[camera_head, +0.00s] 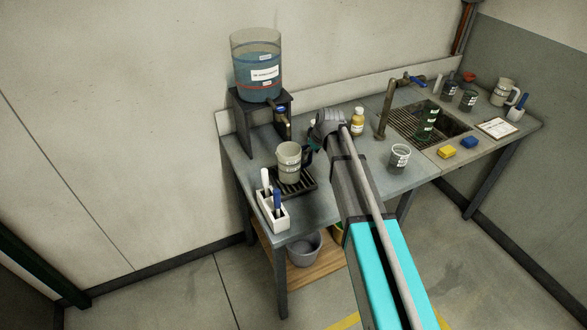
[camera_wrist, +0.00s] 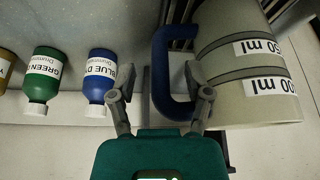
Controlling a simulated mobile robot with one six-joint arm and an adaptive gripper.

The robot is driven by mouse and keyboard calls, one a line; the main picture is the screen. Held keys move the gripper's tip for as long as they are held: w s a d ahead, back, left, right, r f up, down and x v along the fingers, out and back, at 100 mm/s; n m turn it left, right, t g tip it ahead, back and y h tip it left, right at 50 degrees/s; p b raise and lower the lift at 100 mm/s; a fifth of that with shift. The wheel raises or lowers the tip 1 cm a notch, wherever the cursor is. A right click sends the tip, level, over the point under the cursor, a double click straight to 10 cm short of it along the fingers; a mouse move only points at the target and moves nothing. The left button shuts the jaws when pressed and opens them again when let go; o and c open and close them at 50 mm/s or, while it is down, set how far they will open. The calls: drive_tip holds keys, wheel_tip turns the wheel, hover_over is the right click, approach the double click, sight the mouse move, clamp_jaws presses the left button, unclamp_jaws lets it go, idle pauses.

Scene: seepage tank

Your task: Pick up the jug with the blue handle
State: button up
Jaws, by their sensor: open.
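The jug (camera_head: 289,160) is pale grey and stands upright on a dark slatted drip tray (camera_head: 308,184) at the left part of the bench. In the wrist view, the jug's body (camera_wrist: 245,70) with its white volume labels fills the right side. Its blue handle (camera_wrist: 160,75) shows as a loop facing my gripper. My gripper (camera_wrist: 159,82) is open, with one finger on each side of the handle's outer bar. I cannot tell whether either finger touches it. In the head view, my arm hides most of the gripper.
A water tank (camera_head: 256,65) on a dark stand is behind the jug. A white holder (camera_head: 272,208) with pens is in front. Blue (camera_wrist: 100,75) and green (camera_wrist: 43,75) bottles stand left of the handle. A clear beaker (camera_head: 400,157) and a sink (camera_head: 433,125) are farther right.

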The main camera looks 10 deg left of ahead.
drive_tip(key=shift+b+x, duration=0.65)
drive_tip(key=shift+x, duration=0.3)
clamp_jaws()
